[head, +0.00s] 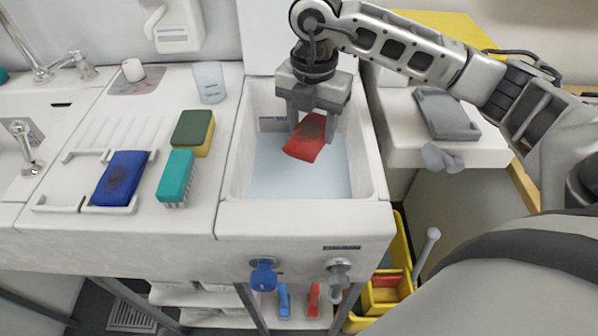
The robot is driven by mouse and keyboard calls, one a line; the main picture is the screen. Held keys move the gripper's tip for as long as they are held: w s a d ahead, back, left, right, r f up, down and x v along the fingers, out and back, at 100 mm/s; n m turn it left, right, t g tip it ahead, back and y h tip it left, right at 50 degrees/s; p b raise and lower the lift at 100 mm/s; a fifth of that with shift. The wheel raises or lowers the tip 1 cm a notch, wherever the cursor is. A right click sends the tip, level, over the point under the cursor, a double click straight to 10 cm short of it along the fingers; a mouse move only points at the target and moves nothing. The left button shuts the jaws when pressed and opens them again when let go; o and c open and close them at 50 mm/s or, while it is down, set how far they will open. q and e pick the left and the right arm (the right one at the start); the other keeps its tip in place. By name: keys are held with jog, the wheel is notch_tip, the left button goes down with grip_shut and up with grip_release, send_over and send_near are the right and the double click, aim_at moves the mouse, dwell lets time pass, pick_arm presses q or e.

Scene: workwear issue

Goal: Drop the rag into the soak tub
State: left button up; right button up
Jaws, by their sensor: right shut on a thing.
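A red rag (305,140) with a dark stain hangs from my right gripper (312,122). The gripper points down and is shut on the rag. Rag and gripper are over the soak tub (305,216), a deep white basin with pale blue water (290,178) in it. The rag appears above the water, inside the tub's outline from this view. A blue stained rag (120,178) lies on a white rack at the left. My left gripper is not in view.
A teal brush (175,178), a green and yellow sponge (193,132) and a clear cup (209,82) stand on the counter left of the tub. A grey item (445,114) lies on the right-hand surface. Two taps, blue (263,275) and grey (338,275), stick out below the tub front.

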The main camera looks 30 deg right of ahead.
jog(key=o, duration=1.1)
jog(key=shift+c, duration=0.2)
notch_tip(320, 180, up, 16)
jog(key=p, duration=0.2)
